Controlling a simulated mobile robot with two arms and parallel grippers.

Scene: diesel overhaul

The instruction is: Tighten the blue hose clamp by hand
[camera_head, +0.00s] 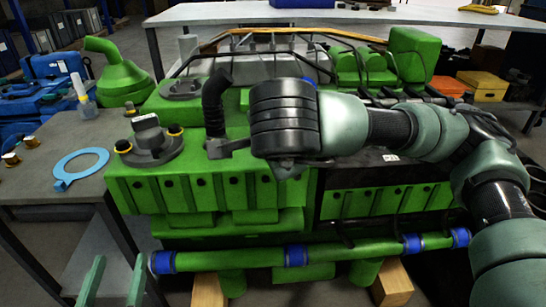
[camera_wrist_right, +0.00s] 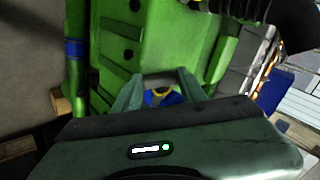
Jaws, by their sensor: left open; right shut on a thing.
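My right gripper (camera_wrist_right: 164,80) is shut on a small blue part with a yellow edge, which looks like the blue hose clamp (camera_wrist_right: 163,97); the gripper's housing hides much of it. In the head view my right forearm and wrist cover the middle of the green engine (camera_head: 150,190), and the right fingers are hidden. Several blue bands sit around the green pipe (camera_head: 350,252) along the engine's lower front; one blue band (camera_wrist_right: 73,48) also shows in the right wrist view. My left gripper (camera_head: 116,268) is open and empty at the bottom left, apart from the engine.
A grey table (camera_head: 40,180) at the left holds a light blue ring (camera_head: 78,165), a glue-like bottle (camera_head: 83,97) and small brass-coloured parts. Wooden blocks (camera_head: 394,285) stand under the engine. Orange and yellow boxes (camera_head: 482,85) lie at the back right.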

